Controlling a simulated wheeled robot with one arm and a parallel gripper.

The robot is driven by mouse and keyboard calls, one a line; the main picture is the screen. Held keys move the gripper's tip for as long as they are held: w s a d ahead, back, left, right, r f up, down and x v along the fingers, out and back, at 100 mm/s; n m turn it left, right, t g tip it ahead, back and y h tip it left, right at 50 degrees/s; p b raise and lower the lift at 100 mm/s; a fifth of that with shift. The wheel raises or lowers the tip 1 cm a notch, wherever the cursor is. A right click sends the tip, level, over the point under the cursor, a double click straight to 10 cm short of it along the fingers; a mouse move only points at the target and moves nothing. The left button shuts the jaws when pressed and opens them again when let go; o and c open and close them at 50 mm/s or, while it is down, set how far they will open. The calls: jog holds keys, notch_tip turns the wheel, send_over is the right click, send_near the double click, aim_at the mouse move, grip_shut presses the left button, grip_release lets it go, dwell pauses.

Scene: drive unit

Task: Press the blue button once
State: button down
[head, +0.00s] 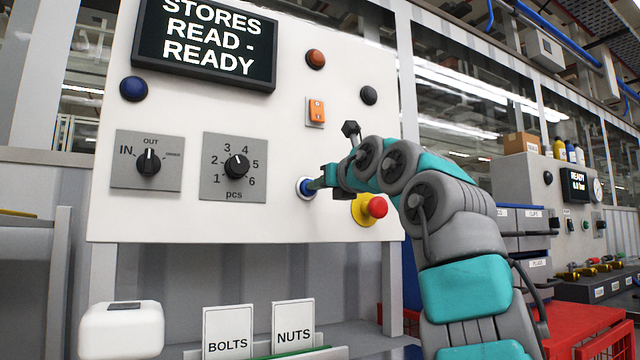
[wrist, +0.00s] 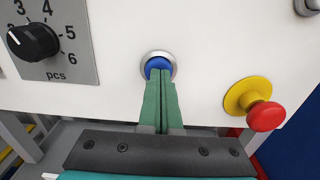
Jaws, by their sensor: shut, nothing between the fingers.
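The blue button (wrist: 157,64) sits in a silver ring on the white panel, below and to the right of the pcs dial. In the head view the button (head: 304,187) is partly covered by my gripper (head: 316,185). In the wrist view my gripper (wrist: 160,78) is shut and empty, and its fingertips overlap the lower part of the button. The tips are at or very near its face; I cannot tell whether they touch or press it.
A red mushroom button (wrist: 265,116) on a yellow base is close to the right of my gripper. The pcs dial (head: 237,166) and the IN/OUT dial (head: 149,161) are to the left. A dark blue round lamp or button (head: 133,88) is at upper left. The screen (head: 207,40) reads "STORES READ - READY".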

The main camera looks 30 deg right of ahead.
jog(key=shift+w, duration=0.1)
jog(key=shift+w+r+p, duration=0.15)
jog(key=shift+w+p, duration=0.4)
jog(key=shift+p, duration=0.05)
jog(key=shift+w+a, duration=0.1)
jog(key=shift+w, duration=0.05)
jog(key=shift+f, duration=0.2)
jog(key=s+b, duration=0.4)
jog(key=s, duration=1)
jog(key=shift+s+d+r, duration=0.25)
jog(key=shift+d+r, duration=0.05)
jog(key=shift+d, duration=0.05)
